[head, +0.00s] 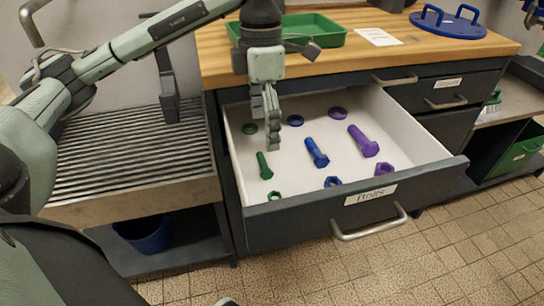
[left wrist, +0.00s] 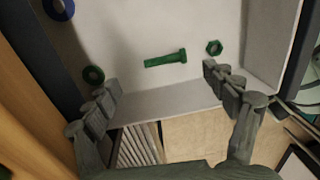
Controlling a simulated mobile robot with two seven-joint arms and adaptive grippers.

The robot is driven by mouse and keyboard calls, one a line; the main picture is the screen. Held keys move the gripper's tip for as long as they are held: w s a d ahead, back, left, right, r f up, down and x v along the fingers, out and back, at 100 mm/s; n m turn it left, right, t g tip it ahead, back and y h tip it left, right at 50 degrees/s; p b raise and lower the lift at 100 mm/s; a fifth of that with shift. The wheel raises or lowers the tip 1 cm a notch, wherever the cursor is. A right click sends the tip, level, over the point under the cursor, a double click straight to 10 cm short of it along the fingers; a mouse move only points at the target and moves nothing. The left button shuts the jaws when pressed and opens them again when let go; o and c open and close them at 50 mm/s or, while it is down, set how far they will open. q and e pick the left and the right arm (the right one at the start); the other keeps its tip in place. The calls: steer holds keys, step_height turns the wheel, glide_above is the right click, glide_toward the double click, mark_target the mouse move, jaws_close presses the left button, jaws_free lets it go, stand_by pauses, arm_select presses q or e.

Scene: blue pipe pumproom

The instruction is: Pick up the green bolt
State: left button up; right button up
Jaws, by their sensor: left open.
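The green bolt (head: 264,166) lies in the left part of an open drawer (head: 257,222), in the column nearest the drawer's left wall. It also shows in the left wrist view (left wrist: 166,58), lying flat on the white drawer floor. My left gripper (head: 271,130) points down over the drawer, above and behind the bolt in the head view. In the left wrist view its two fingers (left wrist: 158,83) are spread wide with nothing between them, and the bolt lies beyond the tips. My right gripper is not in view.
A green washer (head: 249,128) and a green nut (head: 274,196) lie near the bolt. A blue bolt (head: 316,153) and a purple bolt (head: 363,141) lie to the right with their washers and nuts. The drawer walls surround them. A green tray (head: 318,28) stands on the wooden worktop.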

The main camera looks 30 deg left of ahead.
mark_target(266, 162)
arm_select(q)
steer(key=f, duration=0.4)
steer(key=s+f, duration=0.1)
steer(key=f, duration=0.1)
steer(key=shift+d+f, duration=0.3)
steer(key=shift+d, duration=0.1)
steer(key=shift+w, duration=0.1)
steer(key=c, duration=1.3)
